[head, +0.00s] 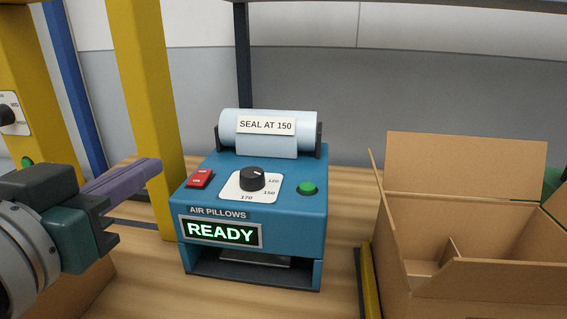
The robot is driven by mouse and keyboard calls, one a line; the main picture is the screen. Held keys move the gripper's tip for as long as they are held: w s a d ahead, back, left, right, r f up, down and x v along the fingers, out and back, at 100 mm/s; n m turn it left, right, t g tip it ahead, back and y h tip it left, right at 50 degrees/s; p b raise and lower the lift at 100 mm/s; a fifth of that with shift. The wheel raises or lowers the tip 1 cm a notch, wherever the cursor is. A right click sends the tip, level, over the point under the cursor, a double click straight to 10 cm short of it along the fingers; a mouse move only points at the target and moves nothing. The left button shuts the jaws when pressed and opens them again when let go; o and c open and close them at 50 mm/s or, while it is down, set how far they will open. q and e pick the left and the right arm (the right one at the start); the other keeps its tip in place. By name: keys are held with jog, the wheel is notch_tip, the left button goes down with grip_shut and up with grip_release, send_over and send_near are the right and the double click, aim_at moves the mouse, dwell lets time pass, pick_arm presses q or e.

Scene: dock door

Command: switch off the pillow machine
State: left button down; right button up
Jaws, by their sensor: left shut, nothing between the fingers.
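The pillow machine (300,228) is a blue box on the wooden table, labelled "AIR PILLOWS". Its display (221,232) is lit green and reads "READY". A red rocker switch (199,179) is at the top left, a black dial (253,179) in the middle, and a green button (307,188) at the right. A film roll (268,120) on top carries a "SEAL AT 150" card. My left gripper (150,168) is shut and empty, left of the machine and apart from the red switch in the picture. My right gripper is not in view.
An open cardboard box (470,230) with dividers stands to the right. A yellow post (146,90) rises behind my left gripper. Another yellow machine part with a dial (12,112) is at the far left. Bare table (340,270) shows between machine and box.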

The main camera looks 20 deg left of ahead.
pick_arm(q)
send_over(195, 182)
jog(key=shift+s+f, duration=0.2)
jog(key=shift+f, duration=0.4)
notch_tip(195, 182, down, 3)
jog(key=shift+b, duration=0.35)
jog(key=shift+w+f, duration=0.1)
jog(key=shift+f, duration=0.45)
jog(key=g+p, duration=0.1)
jog(key=p, duration=0.2)
jog(key=shift+w+r, duration=0.1)
jog(key=shift+r, duration=0.2)
jog(key=shift+f+b, duration=0.45)
jog(key=shift+f, duration=0.05)
jog(key=r+p, duration=0.5)
jog(key=shift+w+a, duration=0.15)
jog(key=shift+w, duration=0.1)
jog(key=v, duration=0.9)
jog(key=shift+s+r, duration=0.35)
jog(key=shift+r, duration=0.05)
